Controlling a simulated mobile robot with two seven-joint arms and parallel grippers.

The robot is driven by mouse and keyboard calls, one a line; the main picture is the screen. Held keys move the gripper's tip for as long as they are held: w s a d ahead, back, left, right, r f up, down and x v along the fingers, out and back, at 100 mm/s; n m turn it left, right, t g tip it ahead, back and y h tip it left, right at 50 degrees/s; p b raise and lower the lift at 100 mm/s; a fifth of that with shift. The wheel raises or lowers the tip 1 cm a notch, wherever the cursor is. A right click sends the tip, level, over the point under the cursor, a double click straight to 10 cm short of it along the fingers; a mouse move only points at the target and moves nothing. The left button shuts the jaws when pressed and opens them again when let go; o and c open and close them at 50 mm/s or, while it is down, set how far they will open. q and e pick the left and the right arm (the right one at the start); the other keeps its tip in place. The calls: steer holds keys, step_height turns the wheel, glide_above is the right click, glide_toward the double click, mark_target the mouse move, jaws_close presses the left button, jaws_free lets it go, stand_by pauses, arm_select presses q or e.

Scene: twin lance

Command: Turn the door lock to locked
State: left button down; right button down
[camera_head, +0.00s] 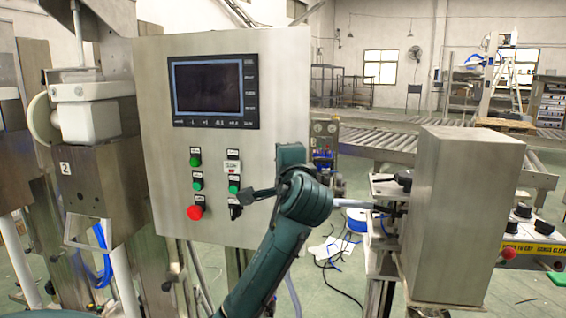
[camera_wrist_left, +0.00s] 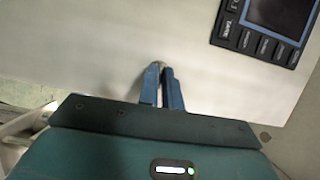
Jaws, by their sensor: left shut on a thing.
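The grey cabinet door (camera_head: 220,145) faces me with a dark screen at its top. My left gripper (camera_head: 289,160) is up against the door's right side, below and right of the screen; its fingertips are hidden there. In the left wrist view my left gripper (camera_wrist_left: 161,72) has its two dark blue fingers close together at the bare metal door (camera_wrist_left: 90,50). They are shut on a small greyish piece, apparently the door lock (camera_wrist_left: 156,66), mostly covered by the fingers. Whether it is turned cannot be told. My right gripper is not in view.
Left of my gripper are green buttons, a red button (camera_head: 194,212) and a black knob (camera_head: 236,212). A steel box (camera_head: 465,215) stands close to the right of my arm. A white machine (camera_head: 88,110) stands left. Cables lie on the floor.

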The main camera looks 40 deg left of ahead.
arm_select(q)
steer(key=shift+r, duration=0.1)
steer(key=c, duration=1.6)
jaws_free()
steer(key=b+v, duration=0.1)
steer(key=v, duration=1.2)
